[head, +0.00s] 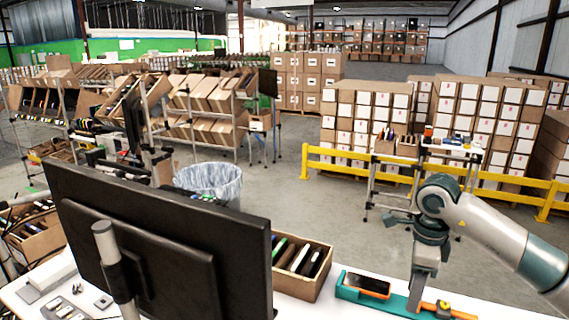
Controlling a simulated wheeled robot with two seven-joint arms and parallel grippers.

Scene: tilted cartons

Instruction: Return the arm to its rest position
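My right arm comes in from the right edge, grey-white with teal joints. Its gripper (416,297) points down over the white table at the lower right. The fingertips are at a teal tray (398,304), between a dark orange-edged device (367,284) on its left part and an orange and yellow item (445,311) on its right. The fingers are small and seen edge-on, so I cannot tell whether they are open or hold anything. My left arm and gripper are not in view.
A large black monitor (165,235) on a stand fills the lower left. Right of it, an open carton (305,282) holds several dark items. Behind are a lined bin (210,182), a yellow barrier (335,163), a small cart and racks of tilted cartons (205,100). The middle floor is open.

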